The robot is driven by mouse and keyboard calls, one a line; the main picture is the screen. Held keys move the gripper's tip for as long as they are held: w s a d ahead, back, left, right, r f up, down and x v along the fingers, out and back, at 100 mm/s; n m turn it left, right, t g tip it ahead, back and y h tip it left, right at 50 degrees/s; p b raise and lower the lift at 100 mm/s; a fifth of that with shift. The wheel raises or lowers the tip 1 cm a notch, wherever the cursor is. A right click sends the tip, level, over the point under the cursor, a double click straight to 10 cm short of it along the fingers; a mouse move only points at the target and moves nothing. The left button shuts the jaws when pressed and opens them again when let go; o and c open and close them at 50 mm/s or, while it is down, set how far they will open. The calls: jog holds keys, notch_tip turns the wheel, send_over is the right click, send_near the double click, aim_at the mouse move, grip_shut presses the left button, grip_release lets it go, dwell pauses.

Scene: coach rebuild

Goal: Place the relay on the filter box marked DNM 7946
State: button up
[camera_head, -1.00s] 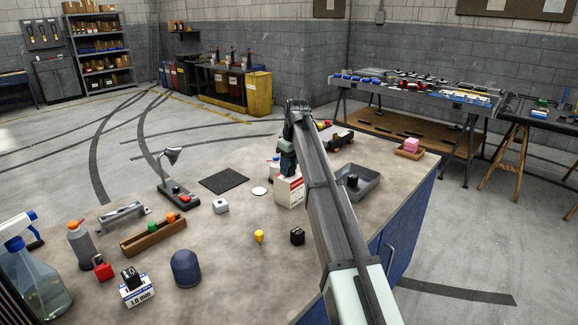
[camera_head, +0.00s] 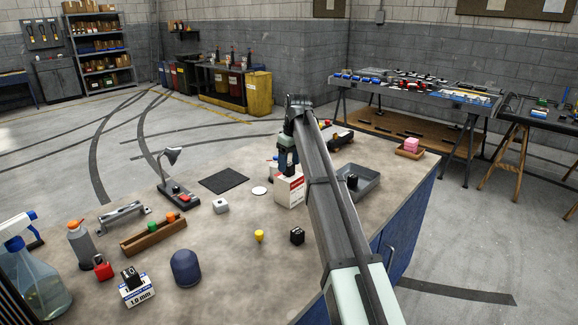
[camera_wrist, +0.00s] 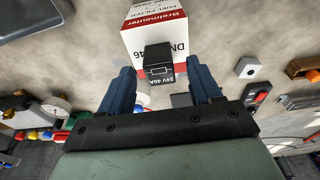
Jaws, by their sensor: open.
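The white and red filter box (camera_head: 289,192) stands on the bench under my gripper (camera_head: 288,168). The wrist view shows its printing and the end "46" of its number (camera_wrist: 154,22); the middle is covered. A black relay (camera_wrist: 159,63) marked 24V 40A lies between my fingers, in front of the box in that view. My gripper (camera_wrist: 161,88) is open, with a gap on each side of the relay. I cannot tell surely whether the relay rests fully on the box.
A grey tray (camera_head: 372,185) holding a dark object is right of the box. A black cube (camera_head: 297,236), a yellow piece (camera_head: 259,236) and a white block (camera_head: 220,206) lie in front. Another dark block (camera_head: 131,275) sits on a box marked 1.0 mm (camera_head: 137,293).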

notch_tip(320, 180, up, 10)
jog(key=s+d, duration=0.1)
dwell(0.4)
